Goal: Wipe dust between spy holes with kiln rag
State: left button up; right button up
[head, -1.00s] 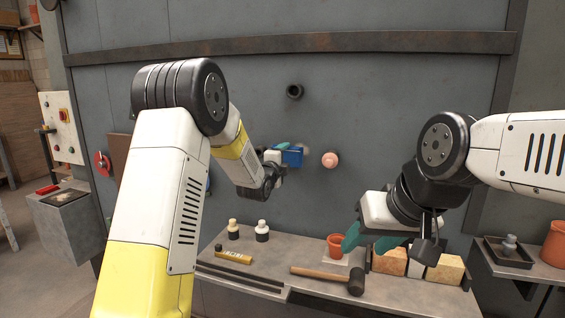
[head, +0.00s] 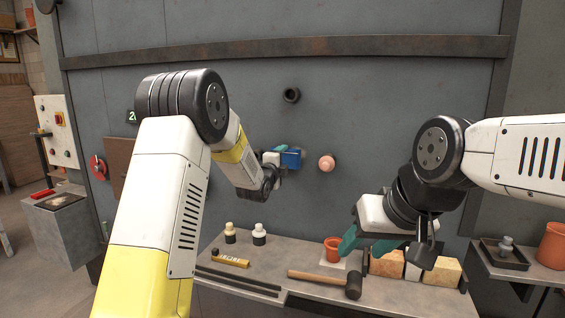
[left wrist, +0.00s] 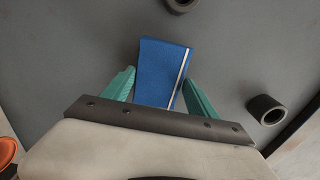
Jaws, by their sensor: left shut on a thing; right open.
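A blue rag (head: 291,159) is at the dark grey kiln wall (head: 400,110). My left gripper (head: 280,155) is shut on it. In the left wrist view the blue rag (left wrist: 160,72) stands between the two teal fingers of my left gripper (left wrist: 160,95), with a pale stripe along one side. A dark spy-hole tube (head: 291,95) is above the rag, and a pink round plug (head: 326,163) is to its right. The left wrist view shows two dark tubes, one at the top (left wrist: 182,4) and one at right (left wrist: 267,110). I cannot make out dust clearly. My right gripper (head: 366,243) is open and empty.
A grey bench (head: 305,287) below holds two small bottles (head: 259,234), a mallet (head: 325,280), an orange pot (head: 333,249) and bricks (head: 440,270). My right gripper is above its right part. A side shelf (head: 520,275) is at right. A rusty band (head: 300,48) crosses the wall.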

aim_at(295, 160)
pick_arm(q)
jog(key=shift+x, duration=0.8)
jog(key=shift+s+d, duration=0.4)
jog(key=shift+d, duration=0.8)
jog(key=shift+s+d, duration=0.4)
jog(key=shift+d, duration=0.75)
jog(key=shift+s+d, duration=0.4)
jog(key=shift+d, duration=0.8)
jog(key=shift+w+a, duration=0.25)
jog(key=shift+a, duration=0.65)
jog(key=shift+w+a, duration=0.25)
jog(key=shift+a, duration=0.65)
jog(key=shift+w+a, duration=0.25)
jog(key=shift+a, duration=0.35)
jog(key=shift+w+a, duration=0.2)
jog(key=shift+a, duration=0.4)
jog(key=shift+w+a, duration=0.25)
jog(key=shift+a, duration=0.35)
jog(key=shift+v, duration=3)
jog(key=shift+s, duration=0.1)
